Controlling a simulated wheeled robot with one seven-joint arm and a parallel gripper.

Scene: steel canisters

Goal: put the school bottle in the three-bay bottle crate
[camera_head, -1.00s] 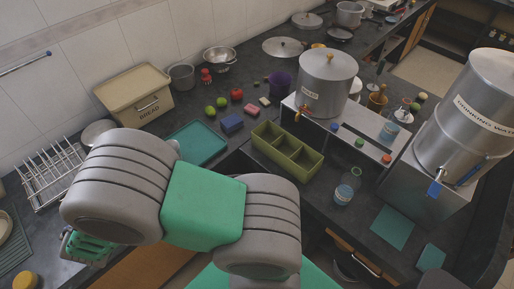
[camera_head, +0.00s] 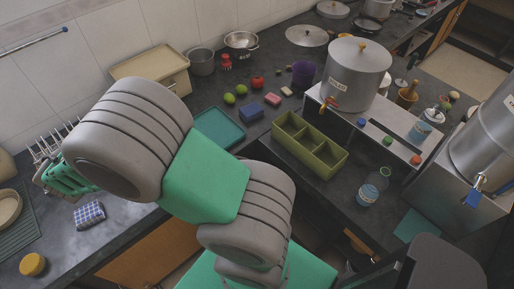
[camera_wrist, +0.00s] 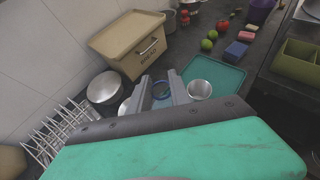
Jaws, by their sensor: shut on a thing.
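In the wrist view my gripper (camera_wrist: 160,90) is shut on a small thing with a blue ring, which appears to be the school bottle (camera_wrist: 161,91). Only its top shows, and I cannot read a label. In the head view my arm hides the fingers and what they hold. The olive-green three-bay bottle crate (camera_head: 309,147) lies on the dark counter, right of the arm. Its bays look empty. In the wrist view the crate (camera_wrist: 296,62) is at the right edge, well away from the gripper.
A clear labelled bottle (camera_head: 372,187) stands right of the crate, and a jar (camera_head: 424,127) stands on the steel shelf. A teal tray (camera_head: 219,129), blue block (camera_head: 250,112), bread bin (camera_head: 158,67) and dish rack (camera_wrist: 62,140) are nearby. A steel cup (camera_wrist: 200,90) stands beside the gripper.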

